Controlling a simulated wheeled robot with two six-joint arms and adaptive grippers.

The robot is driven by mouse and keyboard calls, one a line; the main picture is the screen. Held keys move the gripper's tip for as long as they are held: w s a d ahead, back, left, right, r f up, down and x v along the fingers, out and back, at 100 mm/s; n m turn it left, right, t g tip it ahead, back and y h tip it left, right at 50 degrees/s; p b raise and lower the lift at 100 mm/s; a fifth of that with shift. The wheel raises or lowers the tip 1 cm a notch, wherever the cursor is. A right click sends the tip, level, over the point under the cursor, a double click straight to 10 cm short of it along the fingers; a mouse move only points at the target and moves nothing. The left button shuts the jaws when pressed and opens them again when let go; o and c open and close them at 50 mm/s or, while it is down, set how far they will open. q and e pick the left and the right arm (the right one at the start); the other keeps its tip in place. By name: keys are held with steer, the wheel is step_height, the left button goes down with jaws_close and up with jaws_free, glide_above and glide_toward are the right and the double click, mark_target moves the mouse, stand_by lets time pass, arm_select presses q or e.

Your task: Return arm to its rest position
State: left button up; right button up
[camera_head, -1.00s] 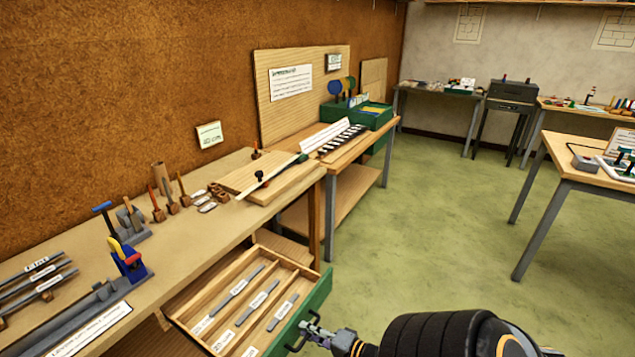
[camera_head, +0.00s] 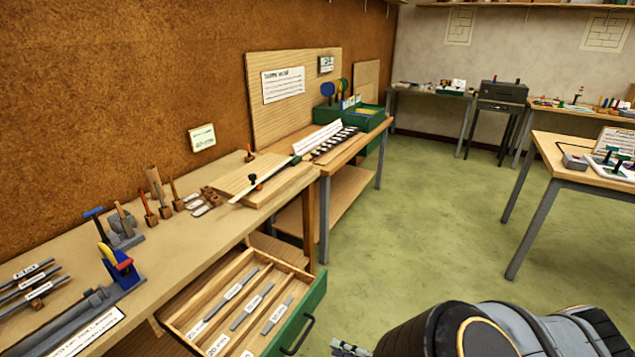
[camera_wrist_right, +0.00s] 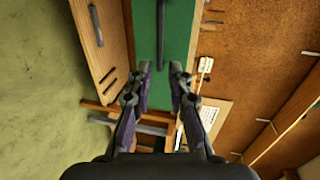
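My right gripper (camera_head: 345,347) is at the bottom of the head view, just right of the drawer's dark handle (camera_head: 298,336) and apart from it. In the right wrist view its two fingers (camera_wrist_right: 161,70) are spread with a gap between them, and nothing is held. The handle (camera_wrist_right: 161,30) shows ahead of the fingers, against the green drawer front (camera_wrist_right: 180,35). The wooden drawer (camera_head: 318,290) stands pulled out under the bench, with several labelled grey strips inside. My right arm comes in from the lower right. My left gripper is out of view.
The workbench (camera_head: 180,250) runs along the brown wall with hand tools, blocks and a wooden board (camera_head: 250,178) on it. A second bench (camera_head: 340,150) holds a green box (camera_head: 370,118). A table (camera_head: 545,150) stands at right. The green floor between is clear.

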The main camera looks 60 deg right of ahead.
steer(key=s+d+f+n+g+h, duration=0.1)
steer(key=s+f+n+g, duration=0.15)
steer(key=f, duration=0.55)
steer(key=s+d+f+n+g+h, duration=0.1)
steer(key=f+n+g, duration=0.15)
steer(key=f, duration=0.45)
steer(key=s+d+f+n+g+h, duration=0.15)
steer(key=f+n, duration=0.25)
steer(key=f, duration=0.4)
steer(key=s+a+f+n+g+y, duration=0.1)
steer(key=s+a+f+n+g, duration=0.3)
steer(key=a+f, duration=0.3)
steer(key=s+a+f+n+g, duration=0.4)
steer(key=a+f, duration=0.3)
steer(key=a, duration=0.2)
steer(key=shift+s+n+y, duration=0.3)
steer(key=shift+s+y, duration=0.05)
steer(key=shift+s, duration=0.2)
steer(key=shift+s, duration=0.1)
